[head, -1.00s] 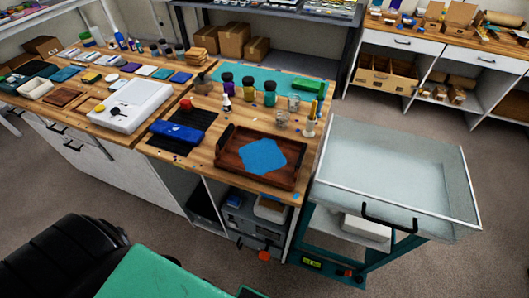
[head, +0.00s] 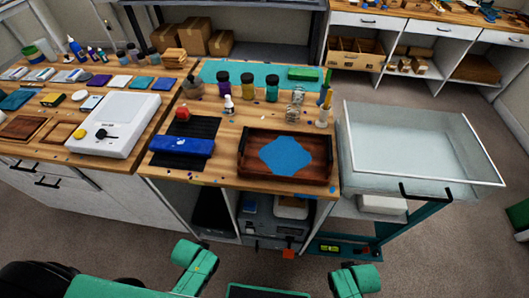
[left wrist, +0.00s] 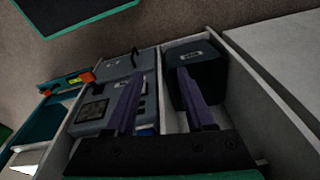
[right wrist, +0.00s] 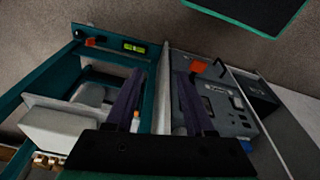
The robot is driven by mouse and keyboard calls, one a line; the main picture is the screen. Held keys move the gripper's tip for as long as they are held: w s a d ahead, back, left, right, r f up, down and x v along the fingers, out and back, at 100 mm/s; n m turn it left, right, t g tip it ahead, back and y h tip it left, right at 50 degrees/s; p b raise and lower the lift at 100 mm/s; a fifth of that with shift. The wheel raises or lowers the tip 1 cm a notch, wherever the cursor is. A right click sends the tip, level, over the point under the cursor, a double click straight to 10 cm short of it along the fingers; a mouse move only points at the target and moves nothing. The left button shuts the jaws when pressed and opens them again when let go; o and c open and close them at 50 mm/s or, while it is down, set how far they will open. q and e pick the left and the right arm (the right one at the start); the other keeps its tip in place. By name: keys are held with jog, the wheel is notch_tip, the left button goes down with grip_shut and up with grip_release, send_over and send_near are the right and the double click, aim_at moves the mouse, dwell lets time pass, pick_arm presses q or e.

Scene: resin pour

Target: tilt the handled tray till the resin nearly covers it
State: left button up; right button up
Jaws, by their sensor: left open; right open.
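The handled tray (head: 255,176) is dark wood with a black handle at each short end. It lies flat near the front edge of the wooden bench, in the head view. A blue patch of resin (head: 286,156) covers the middle of its floor; brown wood shows around it at the corners. In the head view my arms show low in front of the bench, with the gripper fingers out of sight. My left gripper (left wrist: 165,102) is open and empty in the left wrist view, facing the shelves under the bench. My right gripper (right wrist: 158,103) is open and empty in the right wrist view.
A blue case (head: 182,146) lies on a black mat left of the tray. Several jars (head: 247,84) and clear cups (head: 294,112) stand behind it. A white scale (head: 107,125) stands farther left. A teal-framed cart with a large translucent bin (head: 420,150) stands right of the bench.

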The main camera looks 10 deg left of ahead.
pick_arm(q)
jog(key=w+r+n+t+y+b, duration=0.1)
jog(key=w+r+t, duration=0.3)
jog(key=r, duration=0.9)
jog(key=w+r+n+t+y+b, duration=0.1)
jog(key=w+r+n+t, duration=0.1)
jog(key=w+r, duration=0.8)
pick_arm(e)
jog(key=w+r+n+t+h, duration=0.15)
jog(key=w+r+n, duration=0.25)
jog(key=r, duration=0.5)
jog(key=w+r+n+t, duration=0.2)
jog(key=w+r+n, duration=0.2)
jog(key=r, duration=0.5)
jog(key=w+r+n+t+h, duration=0.15)
jog(key=w+r+n, duration=0.3)
jog(key=r, duration=0.45)
pick_arm(q)
jog(key=t+h, duration=0.2)
jog(key=t, duration=0.5)
send_near(242, 143)
jog(key=s, duration=0.2)
jog(key=shift+r+m, duration=0.4)
pick_arm(e)
jog(key=n+t+y, duration=0.3)
jog(key=n+t, duration=0.5)
jog(key=n, duration=1.4)
send_near(331, 153)
jog(key=shift+m+v, duration=0.25)
jog(key=shift+v, duration=0.7)
